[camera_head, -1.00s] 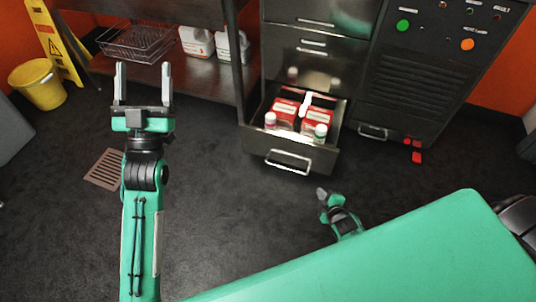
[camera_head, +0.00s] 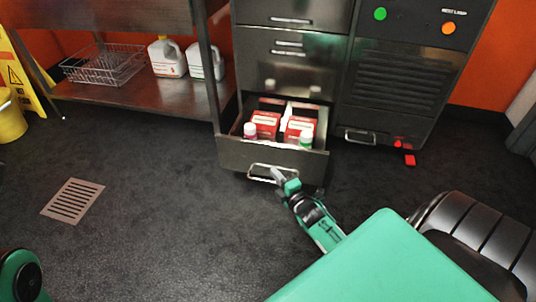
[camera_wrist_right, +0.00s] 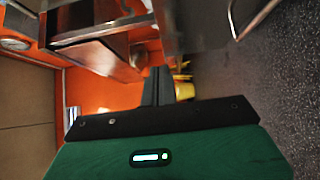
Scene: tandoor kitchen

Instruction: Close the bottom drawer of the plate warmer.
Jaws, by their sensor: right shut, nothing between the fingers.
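The plate warmer (camera_head: 289,60) is a dark steel cabinet with stacked drawers. Its bottom drawer (camera_head: 235,152) stands open, with red boxes (camera_head: 265,124) and small bottles with pink and green caps (camera_head: 306,141) inside. The drawer's bar handle (camera_head: 258,167) is on its front. My right gripper (camera_head: 276,175) is shut and empty, with its tip at the right part of the handle in the head view; I cannot tell whether it touches. The shut fingers (camera_wrist_right: 157,86) also show in the right wrist view. My left gripper is out of view.
A control cabinet (camera_head: 405,75) with buttons stands right of the warmer. A steel rack (camera_head: 130,95) with a wire basket (camera_head: 103,64) and white jugs (camera_head: 167,57) is to its left. The dark floor in front is clear around a drain grate (camera_head: 73,200).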

